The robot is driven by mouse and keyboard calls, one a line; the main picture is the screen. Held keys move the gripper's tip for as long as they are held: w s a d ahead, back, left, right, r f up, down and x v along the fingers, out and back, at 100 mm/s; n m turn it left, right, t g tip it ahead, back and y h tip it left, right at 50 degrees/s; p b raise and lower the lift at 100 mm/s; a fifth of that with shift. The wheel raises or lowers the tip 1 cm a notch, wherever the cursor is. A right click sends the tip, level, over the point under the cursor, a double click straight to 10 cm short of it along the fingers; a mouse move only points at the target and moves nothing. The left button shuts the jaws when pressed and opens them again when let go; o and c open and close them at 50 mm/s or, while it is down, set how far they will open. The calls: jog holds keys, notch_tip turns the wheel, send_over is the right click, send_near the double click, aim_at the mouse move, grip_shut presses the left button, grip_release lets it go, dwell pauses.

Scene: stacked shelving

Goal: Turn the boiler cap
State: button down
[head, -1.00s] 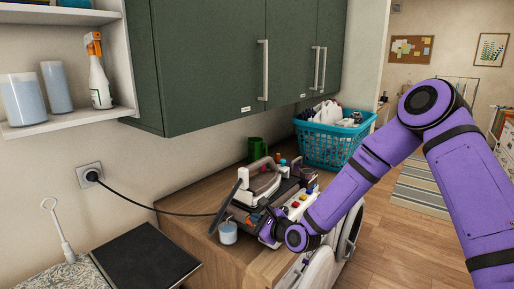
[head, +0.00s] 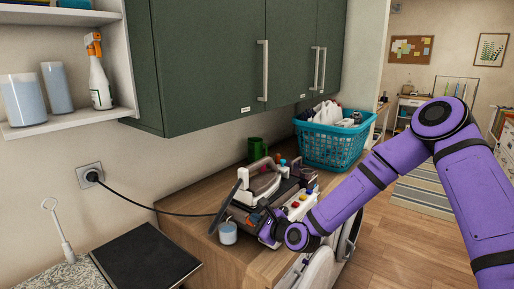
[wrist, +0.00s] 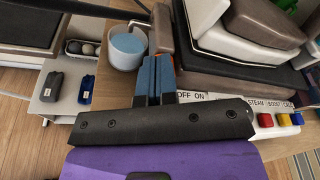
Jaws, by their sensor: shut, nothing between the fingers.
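A grey steam-iron station (head: 240,212) sits on the wooden counter, with an iron (head: 262,182) on it. My gripper (wrist: 154,82) is shut and empty at the station's front panel, its blue fingertips beside the OFF/ON marking. A small brownish cylindrical part (wrist: 161,28) stands just beyond the fingertips; I cannot tell whether it is the boiler cap or whether the fingers touch it. Red, yellow and blue buttons (wrist: 282,120) line the panel to the right. In the head view my wrist hides part of the station's front.
A cup of pale blue liquid (head: 228,233) stands close to my gripper, left of the station; it also shows in the wrist view (wrist: 127,47). A blue laundry basket (head: 325,147) and a green mug (head: 257,149) stand behind. Green cabinets (head: 215,65) overhang the counter. Floor is open right.

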jog(key=shift+s+a, duration=0.1)
jog(key=shift+a, duration=0.2)
dwell(0.4)
jog(key=shift+r, duration=0.2)
jog(key=shift+s+d+f, duration=0.1)
jog(key=shift+s+d, duration=0.8)
jog(key=shift+d, duration=0.25)
jog(key=shift+s+d, duration=0.85)
jog(key=shift+d, duration=0.3)
